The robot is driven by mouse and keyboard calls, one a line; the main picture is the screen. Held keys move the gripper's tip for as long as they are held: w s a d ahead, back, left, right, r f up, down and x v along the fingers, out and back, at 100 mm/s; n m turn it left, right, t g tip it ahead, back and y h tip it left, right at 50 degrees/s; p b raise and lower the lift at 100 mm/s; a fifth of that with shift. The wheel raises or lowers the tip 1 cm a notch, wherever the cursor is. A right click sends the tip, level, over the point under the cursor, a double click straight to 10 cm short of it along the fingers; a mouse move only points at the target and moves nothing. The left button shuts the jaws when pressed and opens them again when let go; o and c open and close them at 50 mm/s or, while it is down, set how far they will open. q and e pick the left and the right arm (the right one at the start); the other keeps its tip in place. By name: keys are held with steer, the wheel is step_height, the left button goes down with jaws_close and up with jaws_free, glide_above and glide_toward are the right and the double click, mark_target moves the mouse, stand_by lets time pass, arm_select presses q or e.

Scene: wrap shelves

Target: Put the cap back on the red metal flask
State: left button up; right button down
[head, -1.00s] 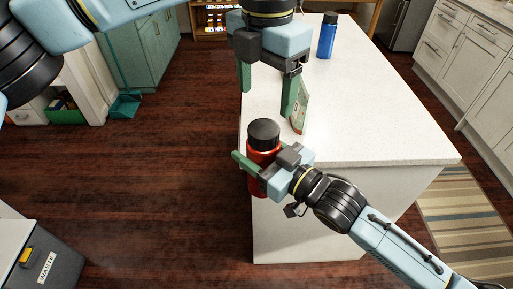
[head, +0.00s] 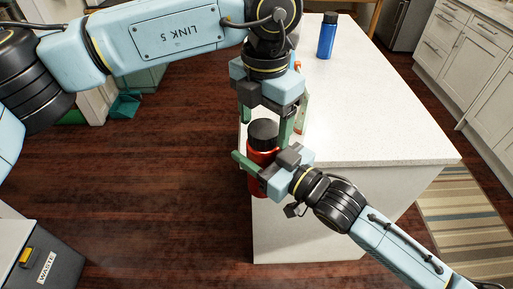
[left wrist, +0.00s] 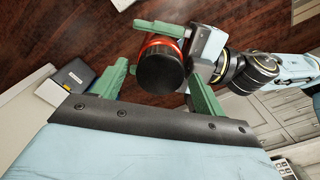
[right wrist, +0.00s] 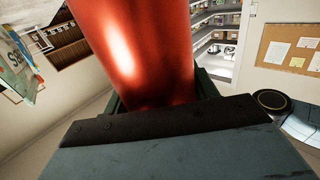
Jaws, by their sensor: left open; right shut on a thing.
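The red metal flask (head: 262,156) is upright at the near left edge of the white counter, held by my right gripper (head: 264,168), which is shut around its body. Red metal fills the middle of the right wrist view (right wrist: 135,50). The black cap (head: 263,130) sits on top of the flask; how tightly it is seated I cannot tell. My left gripper (head: 266,124) is open and points down just above the cap. In the left wrist view, the round cap top (left wrist: 160,70) lies between the two green fingers, with a red rim showing around part of it.
A blue bottle (head: 327,36) with a dark cap stands at the far side of the white counter (head: 380,110). A carton (head: 303,108) stands just behind my left gripper, partly hidden. A waste bin (head: 45,262) is at lower left. The counter's right side is clear.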

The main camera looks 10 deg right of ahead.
arm_select(q)
steer(key=shift+f, duration=0.45)
steer(key=c, duration=1)
steer(key=o, duration=1.1)
steer(key=shift+o, duration=0.2)
step_height(320, 180, up, 12)
